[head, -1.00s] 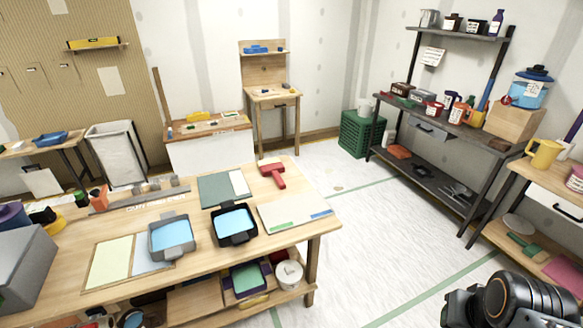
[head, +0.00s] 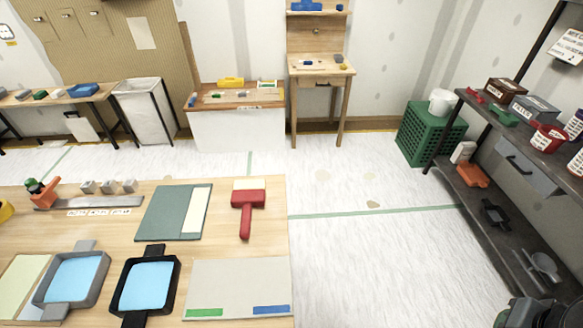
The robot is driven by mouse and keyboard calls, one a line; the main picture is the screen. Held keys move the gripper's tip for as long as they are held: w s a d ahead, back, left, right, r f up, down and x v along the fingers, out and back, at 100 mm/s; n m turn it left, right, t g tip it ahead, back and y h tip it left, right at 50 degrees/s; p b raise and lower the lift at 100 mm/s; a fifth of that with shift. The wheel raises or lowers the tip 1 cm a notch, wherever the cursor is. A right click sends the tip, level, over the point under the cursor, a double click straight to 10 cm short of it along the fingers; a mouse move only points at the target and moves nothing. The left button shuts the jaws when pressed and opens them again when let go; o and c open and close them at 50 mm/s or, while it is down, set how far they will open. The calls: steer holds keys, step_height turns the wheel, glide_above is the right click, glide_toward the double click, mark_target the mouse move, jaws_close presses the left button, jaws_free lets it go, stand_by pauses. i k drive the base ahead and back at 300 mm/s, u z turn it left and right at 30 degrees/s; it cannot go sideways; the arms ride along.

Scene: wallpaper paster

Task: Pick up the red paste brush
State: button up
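The red paste brush (head: 247,201) lies flat on the wooden worktable near its far right corner, in the head view. It is T-shaped, with a wide red head, a pale strip along the head's far edge and a red handle pointing toward me. Nothing touches it. Only a dark piece of my own arm shows at the bottom right corner. My gripper's fingers are not in view.
On the worktable (head: 108,223), a green-grey board (head: 167,212) lies left of the brush. A pale board (head: 237,283) and a black tray with blue (head: 167,286) lie nearer. A dark shelf (head: 530,150) stands at right. The floor between is clear.

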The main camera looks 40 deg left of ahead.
mark_target(246, 194)
steer(key=i, duration=1.3)
steer(key=u, duration=3.75)
steer(key=i, duration=0.5)
